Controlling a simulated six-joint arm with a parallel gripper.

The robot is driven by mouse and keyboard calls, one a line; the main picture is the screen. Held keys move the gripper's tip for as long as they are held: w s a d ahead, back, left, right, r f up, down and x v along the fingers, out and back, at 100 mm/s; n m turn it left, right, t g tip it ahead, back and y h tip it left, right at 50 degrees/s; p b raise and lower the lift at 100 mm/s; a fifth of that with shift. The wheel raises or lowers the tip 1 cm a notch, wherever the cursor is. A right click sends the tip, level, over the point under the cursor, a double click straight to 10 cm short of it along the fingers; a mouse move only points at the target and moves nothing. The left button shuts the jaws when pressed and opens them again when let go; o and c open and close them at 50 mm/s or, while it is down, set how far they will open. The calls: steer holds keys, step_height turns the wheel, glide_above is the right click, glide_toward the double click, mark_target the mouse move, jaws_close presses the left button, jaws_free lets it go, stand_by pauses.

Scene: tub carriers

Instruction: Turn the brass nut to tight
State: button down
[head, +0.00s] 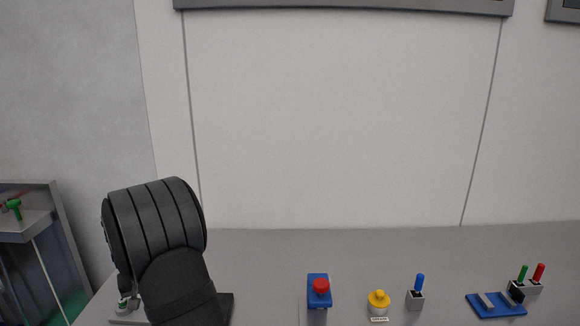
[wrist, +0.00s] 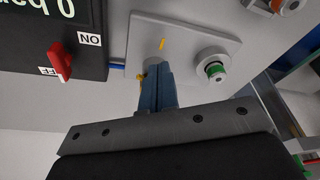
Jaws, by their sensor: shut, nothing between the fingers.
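In the wrist view, my gripper (wrist: 157,68) is shut, with its blue-grey fingers together and nothing between them. The fingertips are in front of a pale grey plate (wrist: 180,30). A small brass-yellow part (wrist: 140,77), which may be the brass nut, shows beside the fingers; most of it is hidden behind them. I cannot tell whether the fingers touch it. A yellow mark (wrist: 162,44) is on the plate just beyond the fingertips. In the head view my arm covers this spot, and neither nut nor fingers show.
A round fitting with a green ring (wrist: 215,70) is on the same plate. Beside it is a black box with a red ON/OFF switch (wrist: 60,62).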

steer(key=shift+s+r, duration=0.15)
steer(key=shift+s, duration=0.2)
steer(key=v, duration=0.3)
steer(key=w+v, duration=0.1)
steer(key=v, duration=0.1)
steer(key=shift+a+r, duration=0.25)
steer(key=shift+r, duration=0.15)
steer(key=shift+w+d+f, duration=0.35)
steer(key=shift+d+f, duration=0.05)
steer(key=shift+f, duration=0.6)
steer(key=shift+w+d+f, duration=0.35)
steer(key=shift+d+f, duration=0.1)
steer(key=shift+f, duration=0.55)
steer(key=shift+w+d+f, duration=0.3)
steer(key=shift+d+f, duration=0.1)
steer(key=shift+f, duration=0.6)
steer(key=shift+w+a, duration=0.15)
steer(key=shift+a, duration=0.05)
